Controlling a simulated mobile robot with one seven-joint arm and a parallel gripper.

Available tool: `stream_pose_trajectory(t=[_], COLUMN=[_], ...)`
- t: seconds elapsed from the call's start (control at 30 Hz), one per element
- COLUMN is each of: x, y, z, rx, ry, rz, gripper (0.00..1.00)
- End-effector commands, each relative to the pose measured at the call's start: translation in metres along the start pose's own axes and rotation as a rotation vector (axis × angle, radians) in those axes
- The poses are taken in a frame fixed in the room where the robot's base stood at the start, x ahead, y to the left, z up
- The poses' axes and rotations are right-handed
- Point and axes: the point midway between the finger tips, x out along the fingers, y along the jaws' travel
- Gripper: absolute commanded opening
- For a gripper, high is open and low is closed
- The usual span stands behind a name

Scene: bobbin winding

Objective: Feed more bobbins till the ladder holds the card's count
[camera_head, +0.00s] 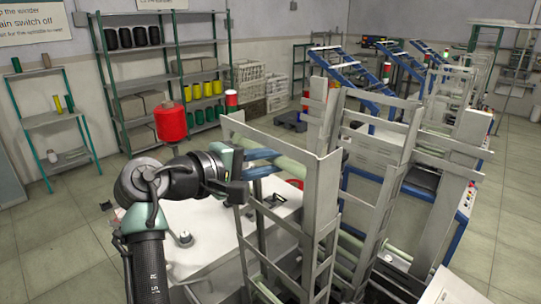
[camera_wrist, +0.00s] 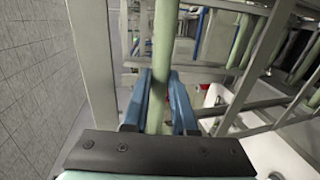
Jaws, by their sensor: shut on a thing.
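My gripper (camera_head: 266,163) is at the left side of a tall grey ladder frame (camera_head: 282,224), its blue fingers reaching in between the uprights. In the wrist view the two blue fingers of my gripper (camera_wrist: 160,98) are closed on a long pale green bobbin (camera_wrist: 163,42), which points away from me between grey bars. The bobbin (camera_head: 296,167) also shows past the fingertips in the head view. Other pale green tubes (camera_wrist: 240,40) lie at a slant in the frame to the right, and some show low down (camera_head: 350,241). Their full number is hidden by bars. I cannot make out the card.
A white machine top (camera_head: 205,226) lies below my arm. A red yarn package (camera_head: 171,123) stands behind my arm. Green shelving (camera_head: 155,75) with black, yellow and green spools stands by the wall. More grey frames (camera_head: 383,165) crowd the right.

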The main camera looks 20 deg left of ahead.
Motion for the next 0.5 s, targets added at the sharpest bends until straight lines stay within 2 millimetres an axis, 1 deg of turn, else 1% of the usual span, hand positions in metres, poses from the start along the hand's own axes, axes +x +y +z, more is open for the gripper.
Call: stream_pose_trajectory(t=[0.27, 0.37, 0.5], x=[0.0, 0.002, 0.006], y=[-0.001, -0.008, -0.024], z=[0.0, 0.0, 0.0], rx=[0.0, 0.0, -0.002], ry=[0.0, 0.0, -0.001], rz=[0.001, 0.0, 0.0], gripper=[0.0, 0.0, 0.0])
